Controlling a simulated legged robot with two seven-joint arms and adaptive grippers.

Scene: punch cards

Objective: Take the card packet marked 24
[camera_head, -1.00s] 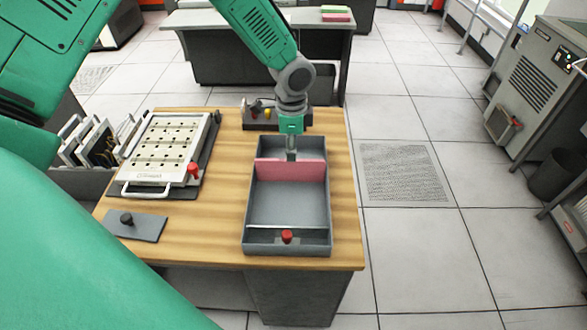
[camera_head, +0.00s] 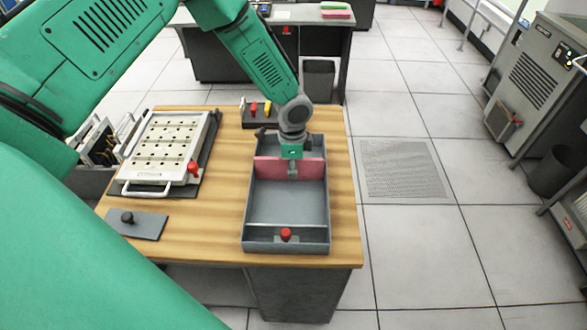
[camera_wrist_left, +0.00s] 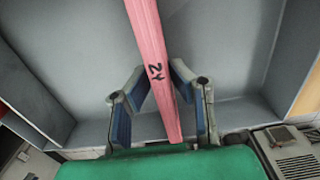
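The pink card packet (camera_head: 272,169) stands upright across the grey tray (camera_head: 248,215), toward its far end. In the left wrist view the packet (camera_wrist_left: 152,40) is seen from above as a narrow, slanting strip with a dark "24" on it. My left gripper (camera_head: 292,172) is down at the packet's top edge. In the left wrist view the gripper's two blue-padded fingers (camera_wrist_left: 160,90) stand on either side of the packet, apart from it near their bases. Whether the fingertips touch it is unclear. My right gripper is not in view.
A red-knobbed divider (camera_head: 286,235) is at the tray's near end. A white slotted panel (camera_head: 163,150) and a dark plate with a knob (camera_head: 137,224) lie left on the wooden table (camera_head: 215,215). A small block with coloured knobs (camera_head: 258,112) stands behind the tray.

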